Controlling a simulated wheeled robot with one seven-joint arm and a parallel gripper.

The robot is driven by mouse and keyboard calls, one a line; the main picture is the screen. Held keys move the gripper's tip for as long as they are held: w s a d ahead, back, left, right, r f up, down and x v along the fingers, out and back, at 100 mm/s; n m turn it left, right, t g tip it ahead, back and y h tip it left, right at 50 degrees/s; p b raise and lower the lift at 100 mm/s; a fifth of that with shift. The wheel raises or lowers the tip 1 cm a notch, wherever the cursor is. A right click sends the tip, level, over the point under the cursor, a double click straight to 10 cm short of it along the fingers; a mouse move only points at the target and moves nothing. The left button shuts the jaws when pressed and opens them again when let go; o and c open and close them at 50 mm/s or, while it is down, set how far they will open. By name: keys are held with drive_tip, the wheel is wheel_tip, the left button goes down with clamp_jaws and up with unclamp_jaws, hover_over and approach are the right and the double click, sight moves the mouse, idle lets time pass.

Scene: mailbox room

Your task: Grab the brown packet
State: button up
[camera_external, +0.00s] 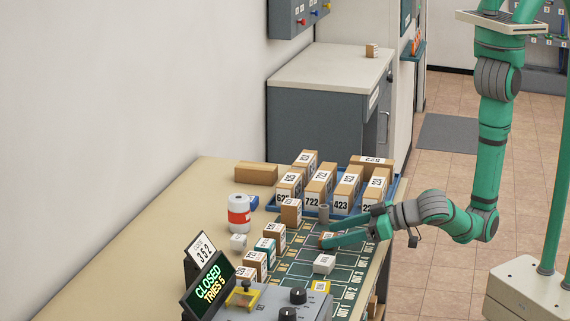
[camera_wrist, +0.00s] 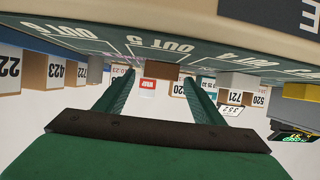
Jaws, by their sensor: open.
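Tall numbered boxes (camera_external: 318,190) stand in a blue tray behind my gripper. A grey cylinder (camera_external: 323,214) and a white block (camera_external: 324,264) are close to the fingers. Several numbered boxes (camera_external: 265,250) line the mat's left side. A larger plain brown box (camera_external: 256,173) lies farther back.

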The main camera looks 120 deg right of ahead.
drive_tip(key=shift+x, duration=1.4)
drive_tip(key=shift+c, duration=0.2)
drive_tip(key=c, duration=1.1)
